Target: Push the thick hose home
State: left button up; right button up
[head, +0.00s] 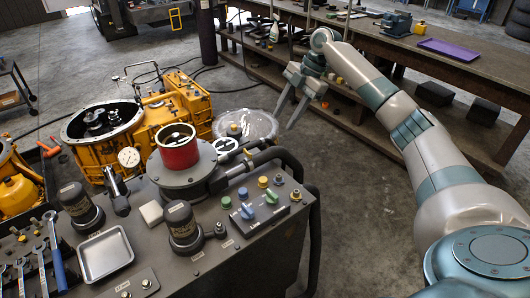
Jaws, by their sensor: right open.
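A thick black hose (285,156) arches at the right side of the grey machine cabinet (250,243), beside a grey flanged housing with a red ring (177,148) on top. One end runs toward the housing's fittings (236,170); the other side bends down past the cabinet's right edge. I cannot tell how deeply the hose end is seated. My right gripper (283,120) is open and empty, its two fingers pointing down, above and behind the hose and apart from it. My left gripper is not in view.
A yellow transmission case (170,112) stands behind the cabinet, with a clear round tray (246,124) to its right. The cabinet top carries knobs (248,212), dark cylinders, a metal tray (104,254) and wrenches. A long workbench (440,62) stands at back right; floor between is clear.

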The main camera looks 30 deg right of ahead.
aim_at(266, 153)
jog(key=p+x, duration=0.4)
jog(key=x, duration=1)
jog(key=shift+a+f, duration=0.15)
jog(key=shift+f, duration=0.1)
jog(key=shift+a+f, duration=0.15)
jog(key=shift+f, duration=0.35)
